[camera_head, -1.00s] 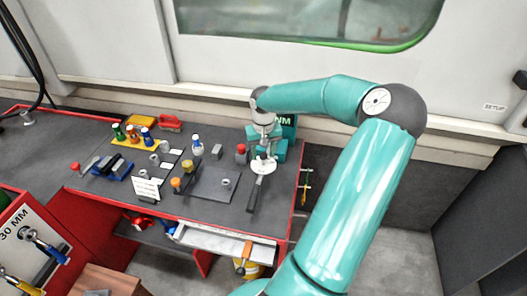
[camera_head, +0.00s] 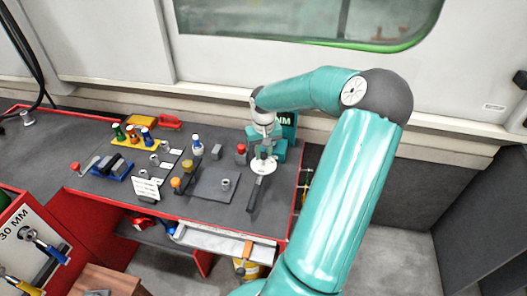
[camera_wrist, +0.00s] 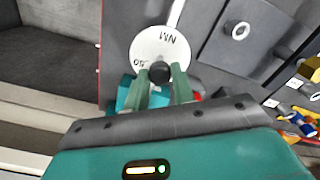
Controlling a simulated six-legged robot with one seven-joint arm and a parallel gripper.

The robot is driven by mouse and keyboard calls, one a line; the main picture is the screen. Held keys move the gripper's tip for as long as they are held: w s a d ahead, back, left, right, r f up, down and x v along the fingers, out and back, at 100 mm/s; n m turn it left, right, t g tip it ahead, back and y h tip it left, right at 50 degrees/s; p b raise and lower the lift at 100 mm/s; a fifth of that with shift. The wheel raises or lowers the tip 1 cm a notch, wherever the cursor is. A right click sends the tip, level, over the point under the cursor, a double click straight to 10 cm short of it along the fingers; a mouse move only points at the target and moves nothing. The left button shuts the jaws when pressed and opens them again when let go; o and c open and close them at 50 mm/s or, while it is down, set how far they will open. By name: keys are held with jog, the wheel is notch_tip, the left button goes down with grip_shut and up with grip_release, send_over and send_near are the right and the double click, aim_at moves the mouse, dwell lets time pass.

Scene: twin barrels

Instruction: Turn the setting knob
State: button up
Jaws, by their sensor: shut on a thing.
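The setting knob (camera_wrist: 160,73) is a small dark round knob over a white dial (camera_wrist: 146,47) marked "NM" in the wrist view. My gripper (camera_wrist: 161,80) has its two green fingers on either side of the knob, shut on it. In the head view the white dial (camera_head: 263,167) sits at the front of a teal device (camera_head: 281,150) with an "NM" plate behind. My gripper (camera_head: 264,150) reaches down from above onto it there, and its fingers and the knob are too small to make out.
A grey plate (camera_head: 208,184) with a small ring lies left of the dial. A black-handled lever (camera_head: 255,194) points forward. A red-topped piece (camera_head: 241,152) stands close by, and several colored tools stand farther left. The red bench edge is at the right.

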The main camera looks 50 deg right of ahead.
jog(key=shift+w+r, duration=0.1)
jog(key=n, duration=0.4)
jog(key=shift+n, duration=1.5)
jog(key=o, duration=1)
